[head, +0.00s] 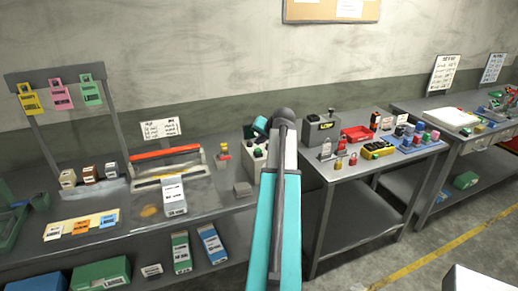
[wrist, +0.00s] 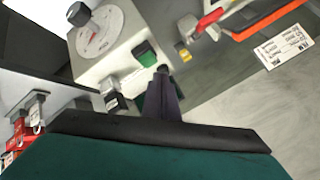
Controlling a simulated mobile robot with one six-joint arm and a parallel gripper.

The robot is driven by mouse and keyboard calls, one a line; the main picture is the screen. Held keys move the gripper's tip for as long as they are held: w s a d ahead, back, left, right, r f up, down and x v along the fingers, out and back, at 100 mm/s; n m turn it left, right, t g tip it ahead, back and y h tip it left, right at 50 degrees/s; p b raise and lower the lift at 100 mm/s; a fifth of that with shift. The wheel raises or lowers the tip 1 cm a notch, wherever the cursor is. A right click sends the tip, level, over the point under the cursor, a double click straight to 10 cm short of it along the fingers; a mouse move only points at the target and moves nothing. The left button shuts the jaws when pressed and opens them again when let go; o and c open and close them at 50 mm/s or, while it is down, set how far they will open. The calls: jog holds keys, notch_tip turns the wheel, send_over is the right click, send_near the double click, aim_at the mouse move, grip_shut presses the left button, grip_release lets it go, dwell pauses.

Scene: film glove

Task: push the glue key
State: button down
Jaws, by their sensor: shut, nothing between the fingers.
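A pale grey box with a dial (wrist: 98,30) stands in front of my gripper in the wrist view. A green key (wrist: 145,53) sits on its edge, and a second, dark-topped key (wrist: 116,103) is beside it. No readable label shows which one is the glue key. My gripper (wrist: 163,70) is shut and empty, its tip right by the green key; I cannot tell whether they touch. In the head view my gripper (head: 248,132) is above the pale box (head: 252,162), which my arm partly hides.
A sealer with a red-orange bar (head: 165,152) stands left of the box on the grey bench, with a pouch (head: 174,196) at its front. A small red and yellow item (head: 223,151) is close to the box.

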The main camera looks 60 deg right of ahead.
aim_at(259, 151)
notch_tip(259, 151, up, 5)
jog(key=shift+r+p, duration=0.1)
jog(key=shift+p, duration=1)
